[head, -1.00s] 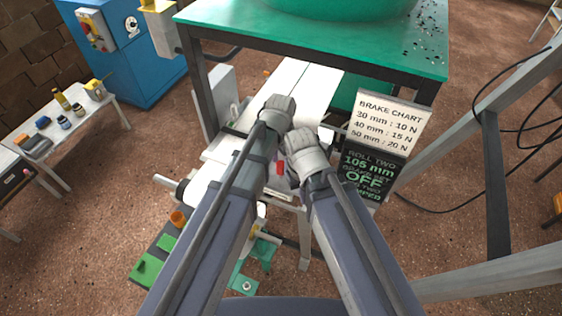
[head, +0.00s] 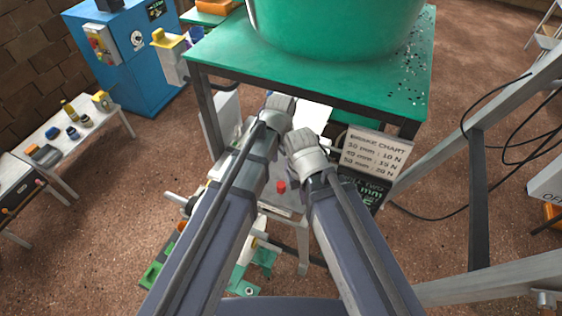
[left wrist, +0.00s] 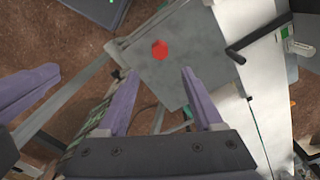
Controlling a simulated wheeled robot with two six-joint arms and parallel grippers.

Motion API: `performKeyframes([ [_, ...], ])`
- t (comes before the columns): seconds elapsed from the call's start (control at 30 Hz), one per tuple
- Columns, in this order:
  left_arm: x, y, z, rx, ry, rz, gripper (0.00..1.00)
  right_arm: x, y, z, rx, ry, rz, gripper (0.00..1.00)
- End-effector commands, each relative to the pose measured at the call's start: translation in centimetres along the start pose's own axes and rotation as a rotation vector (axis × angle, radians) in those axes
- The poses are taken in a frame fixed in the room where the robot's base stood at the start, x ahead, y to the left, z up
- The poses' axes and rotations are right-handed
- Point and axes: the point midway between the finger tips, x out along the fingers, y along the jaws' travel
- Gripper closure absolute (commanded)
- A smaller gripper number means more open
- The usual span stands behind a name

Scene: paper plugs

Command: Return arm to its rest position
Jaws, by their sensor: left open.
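My left gripper (head: 279,104) is the higher one in the head view, in front of the machine under the green table. Its fingers are hidden there by the wrist. In the left wrist view my left gripper (left wrist: 159,72) shows two purple fingers spread apart with nothing between them. A red button (left wrist: 160,50) on a grey plate (left wrist: 190,45) lies beyond the fingertips. The red button (head: 281,187) also shows between my arms in the head view. My right gripper (head: 303,143) is just right of and below the left one; its fingers are hidden.
A green table (head: 225,55) carrying a large green tub (head: 335,25) stands ahead. A brake chart sign (head: 375,152) stands close to my right gripper. A grey metal frame (head: 440,140) rises at the right. A white side table (head: 95,125) stands at the left, with open floor between.

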Motion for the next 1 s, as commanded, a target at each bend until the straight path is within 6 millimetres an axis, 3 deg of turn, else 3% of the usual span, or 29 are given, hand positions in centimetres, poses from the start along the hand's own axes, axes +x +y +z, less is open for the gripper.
performKeyframes([
  [0.1,-1.0,0.0,0.0,0.0,0.0,0.0,0.32,-1.0,0.1,0.1,-0.001,-0.001,0.0,1.0],
  [0.67,-0.9,0.0,0.1,-0.005,0.0,0.0,0.32,-0.9,0.1,0.1,-0.001,0.0,0.0,1.0],
  [0.77,-0.9,-0.6,1.8,-0.077,0.005,-0.003,0.32,-0.9,0.1,0.1,-0.001,0.0,0.0,1.0],
  [1.0,-0.9,-3.1,8.7,-0.447,0.03,-0.018,0.32,-0.9,0.1,0.1,-0.001,0.0,0.0,1.0],
])
